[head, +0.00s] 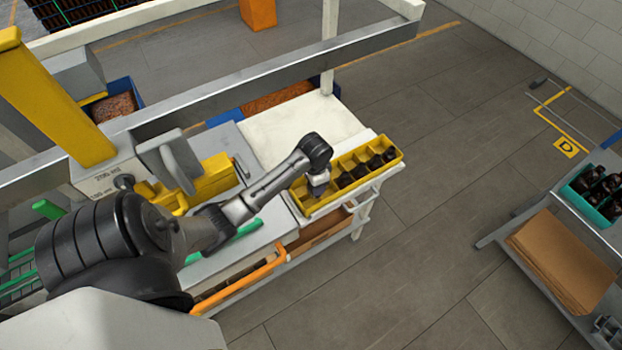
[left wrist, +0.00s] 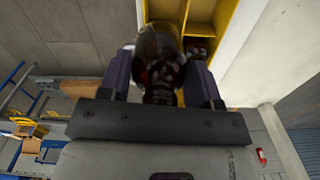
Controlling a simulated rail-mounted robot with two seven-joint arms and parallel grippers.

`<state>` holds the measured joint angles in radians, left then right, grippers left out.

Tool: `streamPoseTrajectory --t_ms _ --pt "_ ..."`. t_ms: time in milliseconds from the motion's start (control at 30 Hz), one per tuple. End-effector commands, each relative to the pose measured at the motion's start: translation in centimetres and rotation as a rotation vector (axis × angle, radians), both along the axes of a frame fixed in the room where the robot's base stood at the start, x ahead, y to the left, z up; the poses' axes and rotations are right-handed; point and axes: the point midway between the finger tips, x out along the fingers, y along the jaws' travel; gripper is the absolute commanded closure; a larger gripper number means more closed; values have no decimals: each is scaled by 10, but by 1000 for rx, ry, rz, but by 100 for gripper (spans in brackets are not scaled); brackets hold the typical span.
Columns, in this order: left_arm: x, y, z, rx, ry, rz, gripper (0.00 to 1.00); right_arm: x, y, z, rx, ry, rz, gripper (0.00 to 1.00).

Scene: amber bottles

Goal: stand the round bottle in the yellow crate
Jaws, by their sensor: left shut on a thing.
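The yellow crate (head: 348,194) stands on the white worktop in the head view, with several dark bottles in its middle and right compartments. My left gripper (head: 318,192) points down over the crate's left end. In the left wrist view its two fingers (left wrist: 163,82) are shut on a dark, glossy, round-bodied bottle (left wrist: 158,58). The crate also shows beyond the bottle in that view (left wrist: 200,30), with a dark bottle in one compartment. In the head view the held bottle is hidden by the gripper, and I cannot tell its height above the crate floor. My right gripper is not in view.
A white board (head: 300,130) lies bare behind the crate. A yellow machine part (head: 210,180) stands left of it. A grey rail (head: 270,77) crosses above the bench. At the right, a trolley holds a teal crate (head: 577,193) of dark bottles and flat cardboard (head: 560,262).

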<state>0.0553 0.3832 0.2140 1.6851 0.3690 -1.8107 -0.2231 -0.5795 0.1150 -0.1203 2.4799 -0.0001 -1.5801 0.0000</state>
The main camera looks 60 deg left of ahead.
Motion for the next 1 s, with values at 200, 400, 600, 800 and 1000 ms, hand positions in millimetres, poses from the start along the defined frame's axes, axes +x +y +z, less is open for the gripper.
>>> streamPoseTrajectory --t_ms 200,400,600,800,1000 --pt "-9 10 -5 -2 1 9 67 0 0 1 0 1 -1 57" --pt "-9 9 -19 -3 2 9 67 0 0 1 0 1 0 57" --pt "-9 9 -35 -3 2 9 67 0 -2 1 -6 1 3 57" --pt "-9 10 -47 -2 2 8 67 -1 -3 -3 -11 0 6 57" --pt "-9 10 -52 -1 0 8 67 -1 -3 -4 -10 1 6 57"
